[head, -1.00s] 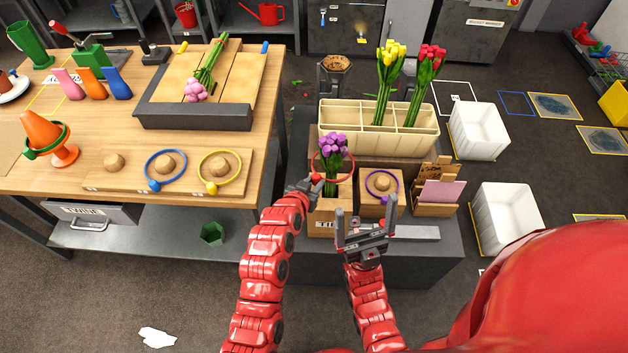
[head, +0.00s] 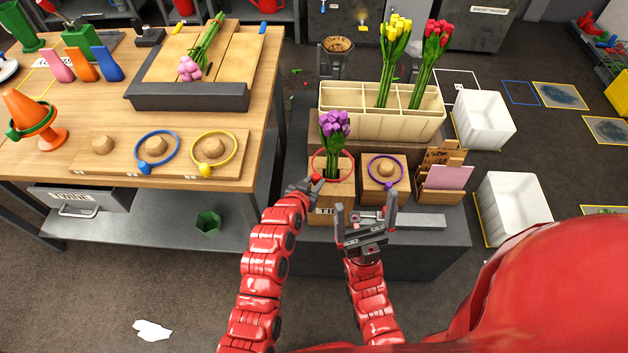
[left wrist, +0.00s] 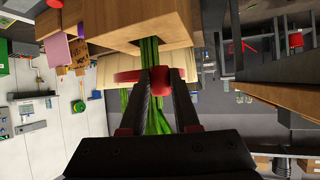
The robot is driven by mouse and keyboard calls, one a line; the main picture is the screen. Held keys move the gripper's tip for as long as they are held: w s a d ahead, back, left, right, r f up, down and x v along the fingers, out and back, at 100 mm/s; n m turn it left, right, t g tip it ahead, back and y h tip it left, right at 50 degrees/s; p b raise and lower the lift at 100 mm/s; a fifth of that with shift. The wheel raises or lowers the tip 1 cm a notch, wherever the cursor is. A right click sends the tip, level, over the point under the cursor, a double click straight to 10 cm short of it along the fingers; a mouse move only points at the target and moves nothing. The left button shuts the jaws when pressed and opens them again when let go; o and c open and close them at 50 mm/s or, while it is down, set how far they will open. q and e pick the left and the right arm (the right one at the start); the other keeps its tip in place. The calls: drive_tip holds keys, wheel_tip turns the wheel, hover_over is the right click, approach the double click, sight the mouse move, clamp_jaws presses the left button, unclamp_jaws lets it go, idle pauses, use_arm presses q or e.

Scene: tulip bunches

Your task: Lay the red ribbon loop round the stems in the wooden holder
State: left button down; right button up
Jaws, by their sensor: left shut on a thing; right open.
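The wooden holder (head: 343,205) stands on the dark stand with a bunch of purple tulips (head: 335,126) upright in it. The left wrist view shows the bead (left wrist: 161,80) between the fingers, with green stems (left wrist: 150,50) behind and the holder (left wrist: 135,22) above. My right gripper (head: 365,203) is open and empty, in front of the purple ring's block.
A purple ring (head: 373,177) lies on a block (head: 384,197) right of the holder. A cream divided bin (head: 350,119) with yellow and red tulips stands behind. A card rack (head: 441,185) is to the right. The wooden table (head: 60,175) with blue and yellow rings is left.

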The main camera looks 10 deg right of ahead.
use_arm(q)
drive_tip(key=shift+f+b, duration=1.35)
drive_tip(key=shift+f, duration=0.8)
drive_tip(key=c, duration=0.6)
unclamp_jaws()
drive_tip(key=shift+o, duration=0.2)
drive_tip(key=shift+s, duration=0.1)
drive_tip(key=v, duration=1.7)
drive_tip(key=shift+b, duration=0.45)
drive_tip(key=shift+a+r, duration=0.1)
